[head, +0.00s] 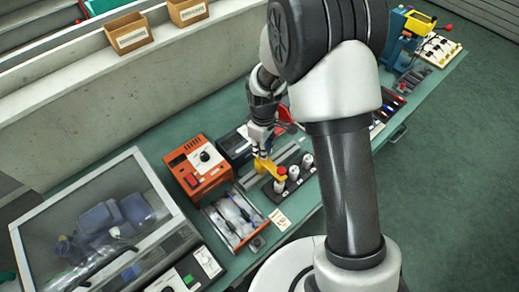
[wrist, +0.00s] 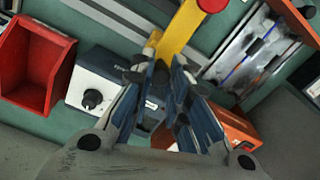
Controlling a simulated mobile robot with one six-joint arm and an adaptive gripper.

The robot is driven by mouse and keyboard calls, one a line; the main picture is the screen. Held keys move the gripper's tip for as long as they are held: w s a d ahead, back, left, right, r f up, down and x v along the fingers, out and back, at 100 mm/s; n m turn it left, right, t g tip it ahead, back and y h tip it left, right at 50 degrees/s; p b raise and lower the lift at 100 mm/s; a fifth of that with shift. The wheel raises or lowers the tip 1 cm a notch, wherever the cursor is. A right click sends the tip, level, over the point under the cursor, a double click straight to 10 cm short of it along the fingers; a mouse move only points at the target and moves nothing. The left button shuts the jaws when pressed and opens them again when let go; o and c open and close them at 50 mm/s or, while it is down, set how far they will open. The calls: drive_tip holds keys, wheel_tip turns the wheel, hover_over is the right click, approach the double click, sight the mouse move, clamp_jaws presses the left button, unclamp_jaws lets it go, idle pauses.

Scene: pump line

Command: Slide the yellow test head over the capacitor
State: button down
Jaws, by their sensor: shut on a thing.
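The yellow test head (head: 264,166) is a yellow bar with a red knob (head: 282,171) at its far end. My gripper (head: 258,150) is shut on the bar and holds it over the dark rack (head: 279,196). In the wrist view the yellow bar (wrist: 180,28) runs up from between my blue-sided fingers (wrist: 165,62), with its red knob at the top edge. White capacitors (head: 307,160) stand upright in the rack, right of the knob.
An orange meter (head: 198,166) and an open tray of leads (head: 236,217) lie left of the rack on the green bench. A white label card (head: 280,220) is in front. A red bin (wrist: 32,65) shows in the wrist view. A clear-lidded box (head: 100,220) fills the left.

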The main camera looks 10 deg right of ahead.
drive_tip(key=c, duration=1.5)
unclamp_jaws()
wheel_tip(320, 180, up, 12)
drive_tip(key=shift+r, duration=0.1)
drive_tip(key=s+d+r+m+t, duration=0.2)
drive_tip(key=s+d+r+m, duration=0.2)
drive_tip(key=s+r, duration=0.6)
drive_tip(key=s+d+r+m+t, duration=0.1)
drive_tip(key=s+m, duration=0.1)
drive_tip(key=s, duration=0.2)
drive_tip(key=s+d+r+m+b, duration=0.1)
drive_tip(key=s+m, duration=0.1)
drive_tip(key=s, duration=0.2)
drive_tip(key=s+d+r+m+t, duration=0.1)
drive_tip(key=s+m, duration=0.1)
drive_tip(key=s, duration=0.3)
drive_tip(key=shift+s+d+r+t+b, duration=0.1)
drive_tip(key=shift+d+r+t+b, duration=0.05)
drive_tip(key=shift+r+t+b, duration=0.2)
